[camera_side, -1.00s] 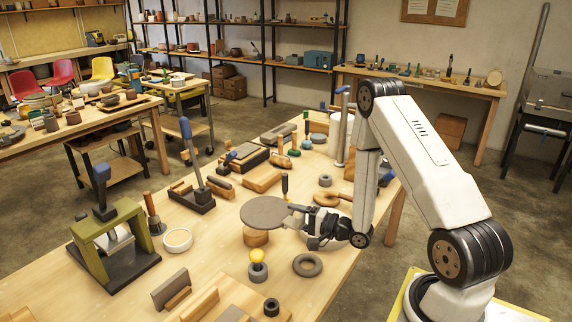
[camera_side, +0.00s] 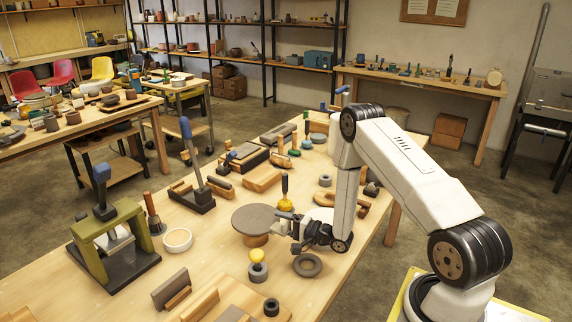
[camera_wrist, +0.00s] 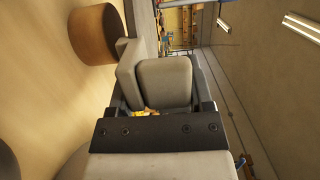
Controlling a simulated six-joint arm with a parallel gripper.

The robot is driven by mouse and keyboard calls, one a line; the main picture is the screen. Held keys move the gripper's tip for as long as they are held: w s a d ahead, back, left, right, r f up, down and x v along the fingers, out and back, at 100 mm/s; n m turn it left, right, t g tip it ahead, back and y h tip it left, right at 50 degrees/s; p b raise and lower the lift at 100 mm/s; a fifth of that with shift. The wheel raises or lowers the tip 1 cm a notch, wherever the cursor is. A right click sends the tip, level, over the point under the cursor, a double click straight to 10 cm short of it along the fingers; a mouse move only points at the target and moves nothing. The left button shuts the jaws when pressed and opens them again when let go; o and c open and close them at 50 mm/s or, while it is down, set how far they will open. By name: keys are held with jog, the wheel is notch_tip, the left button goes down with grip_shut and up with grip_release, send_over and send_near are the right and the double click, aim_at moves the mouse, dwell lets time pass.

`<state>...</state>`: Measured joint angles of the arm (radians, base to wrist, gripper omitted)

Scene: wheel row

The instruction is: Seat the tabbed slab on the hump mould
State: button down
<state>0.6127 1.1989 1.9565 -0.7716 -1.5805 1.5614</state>
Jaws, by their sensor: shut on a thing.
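The tabbed slab (camera_side: 258,218), a flat round grey-brown disc, lies nearly level over the hump mould (camera_side: 255,240) in the side view. The mould is a short round wooden block, partly hidden under the disc; I cannot tell whether the two fully touch. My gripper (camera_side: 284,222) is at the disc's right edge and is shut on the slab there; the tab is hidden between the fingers. In the wrist view the mould (camera_wrist: 95,33) shows at upper left, and large grey finger-like shapes (camera_wrist: 165,82) fill the middle.

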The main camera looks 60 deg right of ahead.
jog(key=shift+w+d+f, duration=0.1)
jog(key=shift+w+f, duration=0.2)
jog(key=shift+f, duration=1.3)
jog(key=shift+f, duration=0.25)
grip_release()
jog(key=shift+s, duration=0.15)
jog(key=shift+s+d, duration=0.15)
jog(key=shift+s, duration=1.1)
jog(key=shift+s+d, duration=0.2)
jog(key=shift+s, duration=1.05)
jog(key=shift+s+d, duration=0.15)
jog(key=shift+s, duration=1.1)
jog(key=shift+w, duration=0.15)
